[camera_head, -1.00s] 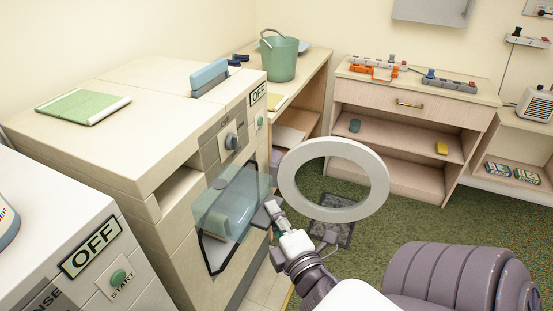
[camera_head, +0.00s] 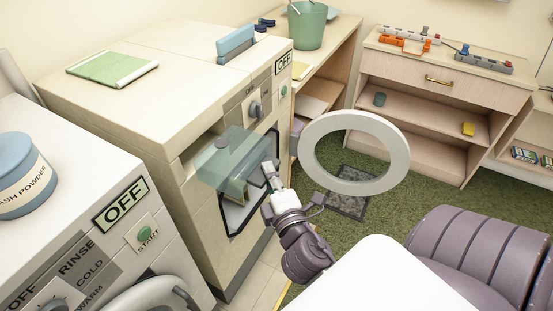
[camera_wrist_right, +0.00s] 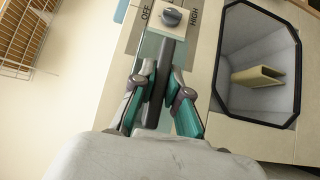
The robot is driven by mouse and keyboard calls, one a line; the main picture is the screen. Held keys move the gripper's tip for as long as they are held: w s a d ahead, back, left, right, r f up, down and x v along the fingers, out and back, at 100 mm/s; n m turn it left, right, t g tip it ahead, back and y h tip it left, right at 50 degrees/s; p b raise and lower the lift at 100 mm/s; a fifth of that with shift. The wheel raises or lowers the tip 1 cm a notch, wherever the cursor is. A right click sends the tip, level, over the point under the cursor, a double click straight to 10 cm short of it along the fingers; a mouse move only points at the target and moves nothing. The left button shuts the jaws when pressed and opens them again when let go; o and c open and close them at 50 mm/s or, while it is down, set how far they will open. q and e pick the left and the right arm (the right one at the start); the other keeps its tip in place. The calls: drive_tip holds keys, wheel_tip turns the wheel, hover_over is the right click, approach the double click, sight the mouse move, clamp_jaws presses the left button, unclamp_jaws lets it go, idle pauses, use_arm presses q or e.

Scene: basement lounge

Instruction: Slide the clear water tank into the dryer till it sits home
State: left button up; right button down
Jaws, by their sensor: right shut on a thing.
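The clear water tank (camera_head: 228,150) is a bluish see-through box in the head view, in front of the dryer (camera_head: 130,125). My right gripper (camera_head: 271,174) is shut on its dark handle, which shows between the teal fingers in the right wrist view (camera_wrist_right: 165,78). The tank overlaps the right part of the dryer's upper slot (camera_head: 196,152) in the picture; I cannot tell whether its far end is inside. The dryer's round door (camera_head: 399,150) stands open, to the right of the gripper. My left gripper is not in view.
The open drum (camera_wrist_right: 258,55) with a yellowish folded thing in it lies right of the tank in the wrist view. The dryer knob (camera_wrist_right: 171,17) is close to the handle. A washer (camera_head: 70,180) with a blue powder tub (camera_head: 22,170) stands at left.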

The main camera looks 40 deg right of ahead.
drive_tip(key=shift+w+a+p, duration=0.15)
drive_tip(key=shift+w+a, duration=0.3)
drive_tip(key=shift+w, duration=0.65)
drive_tip(key=shift+w+a+p, duration=0.1)
drive_tip(key=shift+w+a, duration=0.35)
drive_tip(key=shift+w, duration=0.65)
drive_tip(key=shift+w+a+p, duration=0.15)
drive_tip(key=shift+w+a, duration=0.3)
drive_tip(key=shift+w, duration=0.65)
drive_tip(key=shift+w+a+b, duration=0.15)
drive_tip(key=shift+w+a, duration=0.4)
drive_tip(key=shift+w, duration=0.75)
drive_tip(key=shift+w+a+b, duration=0.2)
drive_tip(key=shift+w+a, duration=0.35)
drive_tip(key=shift+w, duration=0.7)
drive_tip(key=shift+w+a+b, duration=0.15)
drive_tip(key=shift+w+a, duration=0.4)
drive_tip(key=shift+w, duration=0.75)
